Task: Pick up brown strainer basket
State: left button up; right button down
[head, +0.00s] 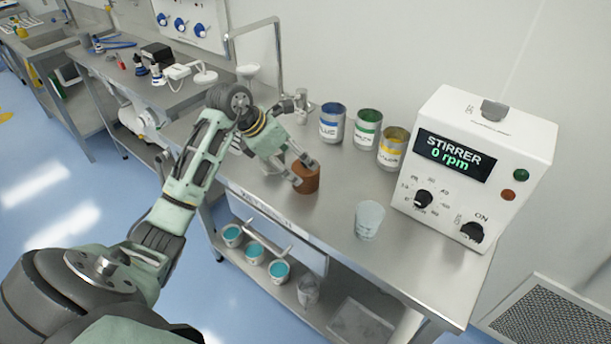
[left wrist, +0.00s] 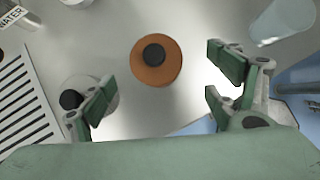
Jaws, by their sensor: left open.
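The brown strainer basket (head: 307,179) stands on the steel bench in the head view, beside the tips of my left gripper (head: 294,174). In the left wrist view the basket (left wrist: 170,73) is a round brown top with a dark round middle. It lies ahead of and between the two spread green fingers of my left gripper (left wrist: 160,95). The gripper is open with nothing between its pads. In the head view the fingers partly cover the basket's left side. My right gripper is not in view.
A clear cup (head: 369,219) and the stirrer box (head: 475,160) are to the right. A white round item with a dark knob (left wrist: 85,97) is near the left finger.

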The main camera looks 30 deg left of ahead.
aim_at(303, 167)
pick_arm(q)
jog(key=shift+f, duration=0.25)
jog(key=shift+p+x, duration=0.45)
jog(key=shift+x, duration=0.5)
jog(key=p+x, duration=0.2)
jog(key=x, duration=0.2)
jog(key=shift+w+a, duration=0.15)
jog(key=shift+w, duration=0.15)
jog(key=shift+w+f, duration=0.25)
jog(key=shift+f, duration=0.3)
jog(key=shift+c, duration=0.8)
jog(key=c, duration=1.2)
